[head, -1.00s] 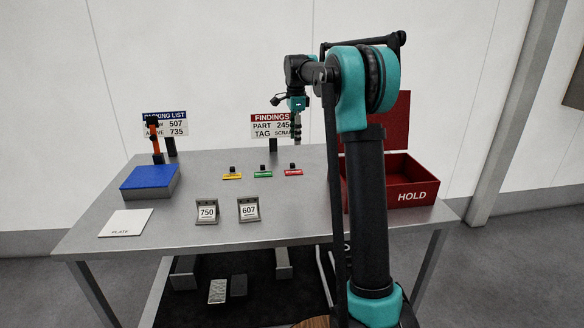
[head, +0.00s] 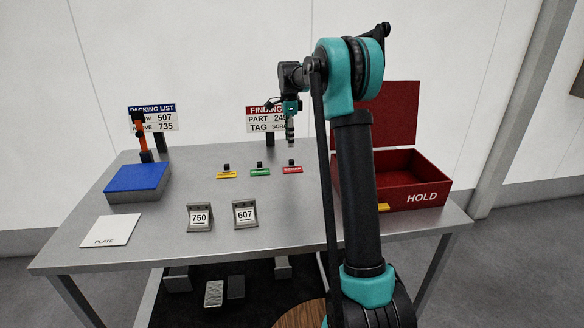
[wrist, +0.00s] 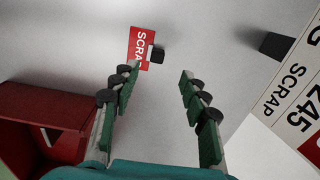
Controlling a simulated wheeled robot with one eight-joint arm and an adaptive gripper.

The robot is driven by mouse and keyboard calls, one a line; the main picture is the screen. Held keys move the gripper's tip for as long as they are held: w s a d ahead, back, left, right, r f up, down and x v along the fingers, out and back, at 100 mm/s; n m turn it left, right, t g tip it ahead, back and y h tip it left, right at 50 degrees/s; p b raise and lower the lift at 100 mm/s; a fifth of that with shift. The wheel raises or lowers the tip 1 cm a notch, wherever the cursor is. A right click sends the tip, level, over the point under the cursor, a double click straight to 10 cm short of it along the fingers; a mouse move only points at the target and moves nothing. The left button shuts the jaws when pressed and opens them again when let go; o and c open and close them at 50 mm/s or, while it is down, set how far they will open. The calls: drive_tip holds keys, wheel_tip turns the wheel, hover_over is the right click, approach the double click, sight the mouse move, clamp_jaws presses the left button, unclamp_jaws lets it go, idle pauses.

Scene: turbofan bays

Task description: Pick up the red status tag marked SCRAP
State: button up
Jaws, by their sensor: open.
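The red status tag (head: 292,169) lies on the grey table, at the right end of a row of three tags, with a small black block at its back edge. In the wrist view the red tag (wrist: 141,46) reads SCRAP, with its last letter partly covered by a fingertip, and its black block (wrist: 157,54) is at its right side. My gripper (head: 290,142) is above the table just over the red tag, pointing down. In the wrist view my gripper (wrist: 157,72) is open and empty, with the tag beyond the left fingertip.
A green tag (head: 260,171) and a yellow tag (head: 227,175) lie left of the red one. The open red HOLD box (head: 390,197) stands to the right. The FINDINGS sign (head: 258,121) stands behind. Stands marked 750 (head: 200,218) and 607 (head: 245,214) are in front.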

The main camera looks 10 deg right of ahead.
hover_over(292, 160)
drive_tip(key=f, duration=0.2)
drive_tip(key=a+f, duration=0.1)
drive_tip(key=f, duration=0.1)
drive_tip(key=shift+f, duration=0.1)
drive_tip(key=shift+s+d+f, duration=0.1)
drive_tip(key=shift+d+f, duration=0.1)
drive_tip(key=shift+f, duration=1.1)
drive_tip(key=shift+s+d+f, duration=0.1)
drive_tip(key=shift+d+f, duration=0.1)
drive_tip(key=shift+f, duration=1.1)
drive_tip(key=shift+c, duration=0.3)
clamp_jaws()
